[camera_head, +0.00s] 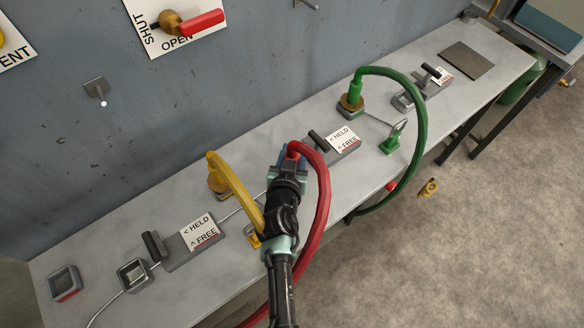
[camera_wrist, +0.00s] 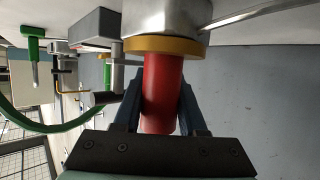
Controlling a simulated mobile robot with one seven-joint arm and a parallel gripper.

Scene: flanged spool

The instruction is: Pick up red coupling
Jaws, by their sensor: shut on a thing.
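The red coupling (camera_wrist: 163,92) is a red cylinder between my two blue fingers in the wrist view. My gripper (camera_wrist: 158,88) is shut on it. My gripper hides the base below.
A yellow hose (camera_head: 238,186) arches close by on the left, and a green hose (camera_head: 421,120) on the right. Held/free latch plates (camera_head: 200,231) (camera_head: 343,140) sit on the grey bench (camera_head: 130,212). The wall with a red valve handle (camera_head: 201,22) is behind.

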